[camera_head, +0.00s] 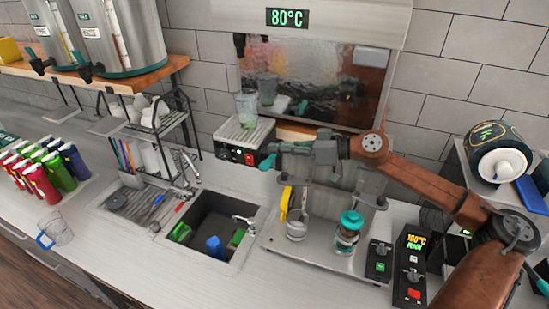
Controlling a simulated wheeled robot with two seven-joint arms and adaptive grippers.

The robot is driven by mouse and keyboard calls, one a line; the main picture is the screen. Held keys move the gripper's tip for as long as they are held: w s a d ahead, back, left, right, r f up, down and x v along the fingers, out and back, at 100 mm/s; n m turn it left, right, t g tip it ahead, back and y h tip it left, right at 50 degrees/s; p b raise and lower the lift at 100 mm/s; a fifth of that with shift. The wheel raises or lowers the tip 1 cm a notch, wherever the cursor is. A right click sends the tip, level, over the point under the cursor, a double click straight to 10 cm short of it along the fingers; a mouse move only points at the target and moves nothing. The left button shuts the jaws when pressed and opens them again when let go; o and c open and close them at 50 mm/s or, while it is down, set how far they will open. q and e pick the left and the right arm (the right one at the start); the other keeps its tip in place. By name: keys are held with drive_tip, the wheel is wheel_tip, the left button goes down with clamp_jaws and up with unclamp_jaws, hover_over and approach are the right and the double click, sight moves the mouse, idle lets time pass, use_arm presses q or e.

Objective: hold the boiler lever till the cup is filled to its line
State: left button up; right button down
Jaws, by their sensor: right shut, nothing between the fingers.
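The boiler (290,18) is the steel unit at the back with a green 80°C display; its shiny front panel reflects the room. A clear cup (246,108) stands upright on a slotted tray (232,133) at the panel's left. Its fill line and liquid level are too small to tell. My right gripper (275,153) reaches in from the right, just right of and in front of the tray. Its fingers are shut and empty. Teal parts show at its tips; I cannot tell whether any belongs to a lever. The boiler lever is not clearly visible. My left gripper is not in view.
A sink (213,222) lies in front of the tray. A steel machine (310,246) with a teal-topped jar (348,228) stands below my right arm. A glass mug (56,230) and several coloured tubes are at left.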

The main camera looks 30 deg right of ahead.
sight(270, 167)
drive_tip(key=shift+a+f+p, duration=0.3)
drive_tip(key=shift+f+p, duration=0.1)
drive_tip(key=shift+f, duration=0.65)
drive_tip(key=shift+a+f+p, duration=0.25)
drive_tip(key=shift+f+p, duration=0.1)
drive_tip(key=shift+f, duration=0.65)
drive_tip(key=shift+s+a+f+n+t+h+b, duration=0.1)
drive_tip(key=shift+f+n+t+h+b, duration=0.1)
drive_tip(key=shift+f+n+b, duration=0.3)
drive_tip(key=shift+s+a+f+n+t+h+b, duration=0.1)
drive_tip(key=shift+n+h+b, duration=0.1)
drive_tip(key=shift+n, duration=0.5)
drive_tip(key=shift+a+f, duration=0.1)
drive_tip(key=shift+f, duration=0.25)
drive_tip(key=shift+s+a+f+n, duration=0.1)
drive_tip(key=shift+f+n, duration=0.5)
drive_tip(key=shift+n, duration=0.2)
